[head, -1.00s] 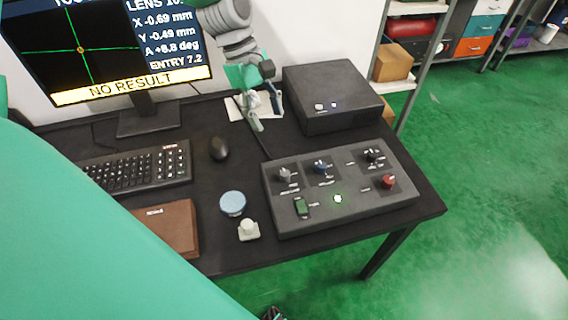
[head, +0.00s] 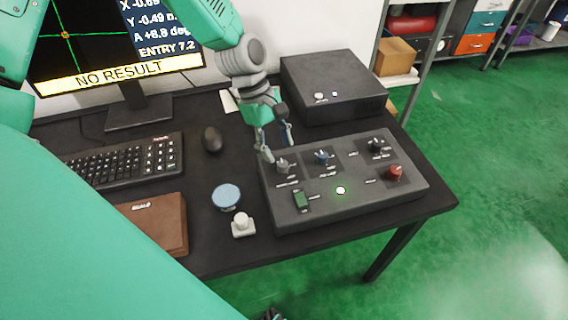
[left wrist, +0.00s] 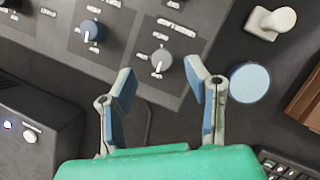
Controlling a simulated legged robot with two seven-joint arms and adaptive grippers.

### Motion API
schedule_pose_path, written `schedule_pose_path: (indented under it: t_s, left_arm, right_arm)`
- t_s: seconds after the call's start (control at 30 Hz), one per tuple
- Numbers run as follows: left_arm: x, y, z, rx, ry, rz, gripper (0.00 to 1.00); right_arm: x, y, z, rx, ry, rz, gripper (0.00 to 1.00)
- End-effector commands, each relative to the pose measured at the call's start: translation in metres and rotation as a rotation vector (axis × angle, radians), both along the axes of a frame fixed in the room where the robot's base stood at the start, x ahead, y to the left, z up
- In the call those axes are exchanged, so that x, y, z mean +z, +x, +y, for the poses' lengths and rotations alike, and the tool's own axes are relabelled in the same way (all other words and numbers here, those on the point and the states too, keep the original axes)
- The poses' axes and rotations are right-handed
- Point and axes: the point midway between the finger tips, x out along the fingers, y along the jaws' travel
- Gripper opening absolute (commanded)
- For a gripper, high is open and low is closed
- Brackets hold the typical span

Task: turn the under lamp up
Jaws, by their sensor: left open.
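My left gripper (head: 277,150) is open and empty at the panel's back left corner, by the grey knob. In the left wrist view the grey knob (left wrist: 161,60) lies ahead, between and beyond the open fingertips (left wrist: 160,85), apart from them.
A black box (head: 333,88) stands behind the panel. Left of the panel are a blue round disc (head: 226,196), a small white knobbed piece (head: 243,225), a mouse (head: 212,139), a keyboard (head: 125,160) and a brown case (head: 160,222). The monitor (head: 120,45) reads NO RESULT.

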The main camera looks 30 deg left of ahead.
Motion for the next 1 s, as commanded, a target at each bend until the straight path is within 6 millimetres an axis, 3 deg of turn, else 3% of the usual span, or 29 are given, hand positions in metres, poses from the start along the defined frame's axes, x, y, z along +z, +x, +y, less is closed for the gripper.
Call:
schedule_pose_path:
  t_s: [0.1,0.3,0.67,0.77,0.8,1.0]
  left_arm:
    - [-0.024,-0.001,-0.006,0.001,-0.004,0.002,0.44]
    - [-0.043,-0.001,-0.014,0.002,-0.003,0.0,0.44]
    - [-0.047,0.0,-0.019,0.002,0.0,-0.001,0.44]
    - [-0.047,-0.001,-0.019,0.002,0.0,-0.001,0.16]
    - [-0.047,0.0,-0.019,0.002,-0.001,-0.001,0.02]
    - [-0.047,0.0,-0.017,0.0,-0.003,-0.003,0.0]
  right_arm:
    - [-0.005,0.0,0.0,0.0,0.0,0.0,0.32]
    - [-0.009,0.0,0.0,0.0,0.0,0.0,0.32]
    - [-0.009,0.0,0.0,0.0,0.0,0.0,0.32]
    - [-0.009,0.0,0.0,0.0,0.0,0.0,0.32]
    - [-0.009,0.0,0.0,0.0,0.0,0.0,0.32]
    - [-0.009,0.0,0.0,0.0,0.0,0.0,0.32]
